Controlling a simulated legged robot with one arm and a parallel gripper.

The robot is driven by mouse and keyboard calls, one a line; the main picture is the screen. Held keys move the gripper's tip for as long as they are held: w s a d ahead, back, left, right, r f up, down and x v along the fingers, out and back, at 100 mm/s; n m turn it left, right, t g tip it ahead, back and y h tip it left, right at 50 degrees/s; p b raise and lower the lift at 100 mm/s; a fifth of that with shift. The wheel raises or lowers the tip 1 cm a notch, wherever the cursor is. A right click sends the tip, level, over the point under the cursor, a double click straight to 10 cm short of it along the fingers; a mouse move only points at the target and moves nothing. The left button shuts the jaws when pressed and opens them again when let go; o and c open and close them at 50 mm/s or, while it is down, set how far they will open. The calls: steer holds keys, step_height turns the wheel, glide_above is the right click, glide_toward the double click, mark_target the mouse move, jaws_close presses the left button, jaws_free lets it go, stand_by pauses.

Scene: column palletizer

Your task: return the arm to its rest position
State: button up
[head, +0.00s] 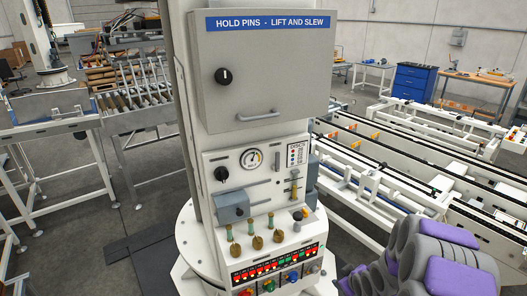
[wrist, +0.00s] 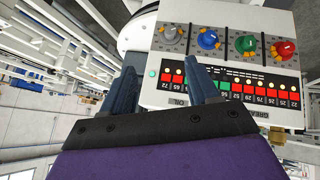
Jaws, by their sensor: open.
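My gripper (wrist: 165,80) shows in the wrist view with its two dark blue fingers apart and nothing between them. The fingers point toward the column's control panel (wrist: 228,124); the right finger overlaps the panel's edge in the picture, and I cannot tell whether it touches. The panel appears upside down there. In the head view my purple and grey arm (head: 458,277) is folded at the lower right, beside the white column (head: 187,239). My fingers are not visible in the head view.
The panel carries a row of coloured knobs (wrist: 245,43) and lit indicators. White conveyor frames (head: 385,190) stand at the right, a roller table (head: 140,115) at the left.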

steer(key=s+a+r+m+g+h, duration=0.1)
steer(key=s+a+r+g, duration=0.1)
steer(key=s+r, duration=0.55)
steer(key=s+a+r+m+g, duration=0.1)
steer(key=s+a+r, duration=0.3)
steer(key=s, duration=0.7)
steer(key=s+a+r+m+g+b, duration=0.1)
steer(key=s+a+r+g, duration=0.3)
steer(key=s, duration=0.7)
steer(key=s+a+r+m+g, duration=0.2)
steer(key=s+a+r+m, duration=0.1)
steer(key=s+r, duration=0.5)
steer(key=s+a, duration=0.1)
steer(key=s, duration=0.2)
steer(key=shift+s+g, duration=0.3)
